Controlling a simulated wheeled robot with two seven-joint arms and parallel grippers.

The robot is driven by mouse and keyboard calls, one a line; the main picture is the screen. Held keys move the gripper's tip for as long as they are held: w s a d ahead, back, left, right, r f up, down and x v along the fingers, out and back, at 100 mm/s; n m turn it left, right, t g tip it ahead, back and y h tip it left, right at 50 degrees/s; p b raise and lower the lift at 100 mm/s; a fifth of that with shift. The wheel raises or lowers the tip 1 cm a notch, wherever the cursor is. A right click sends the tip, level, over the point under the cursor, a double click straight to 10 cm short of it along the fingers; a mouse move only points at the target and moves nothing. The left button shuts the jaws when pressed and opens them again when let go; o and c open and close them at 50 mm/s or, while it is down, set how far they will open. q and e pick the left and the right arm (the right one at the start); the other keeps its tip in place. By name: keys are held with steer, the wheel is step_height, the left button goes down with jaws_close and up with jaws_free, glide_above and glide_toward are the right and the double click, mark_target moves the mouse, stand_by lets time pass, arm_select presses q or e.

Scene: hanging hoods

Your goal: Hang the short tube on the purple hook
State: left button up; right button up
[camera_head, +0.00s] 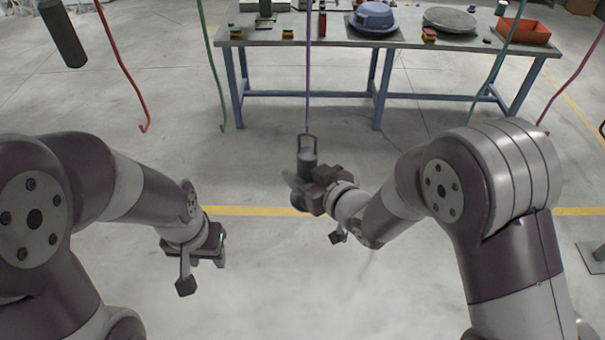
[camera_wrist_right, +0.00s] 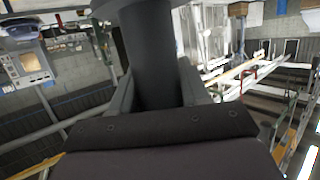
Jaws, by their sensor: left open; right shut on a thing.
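The short tube (camera_head: 307,159) is a dark grey cylinder with a wire loop at its top. My right gripper (camera_head: 303,182) is shut on it and holds it roughly upright in mid-air. In the right wrist view the tube (camera_wrist_right: 155,60) stands between the two fingers. The purple hook (camera_head: 308,75) hangs from above as a thin rod. Its lower end meets the tube's loop in the head view; I cannot tell whether they touch or one is behind the other. My left gripper (camera_head: 204,264) is open and empty, lower left.
Other hooks hang alongside: red (camera_head: 119,65), green (camera_head: 212,65), teal (camera_head: 496,65) and magenta (camera_head: 577,75). A dark cylinder (camera_head: 62,35) hangs at the upper left. The floor between is clear.

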steer(key=shift+w, duration=0.2)
steer(key=shift+w, duration=1.05)
steer(key=shift+w+b, duration=0.3)
steer(key=shift+w, duration=1.25)
steer(key=shift+f+b, duration=1.25)
steer(key=shift+f, duration=0.05)
steer(key=o, duration=1.3)
steer(key=shift+o, duration=0.2)
steer(key=shift+s, duration=0.15)
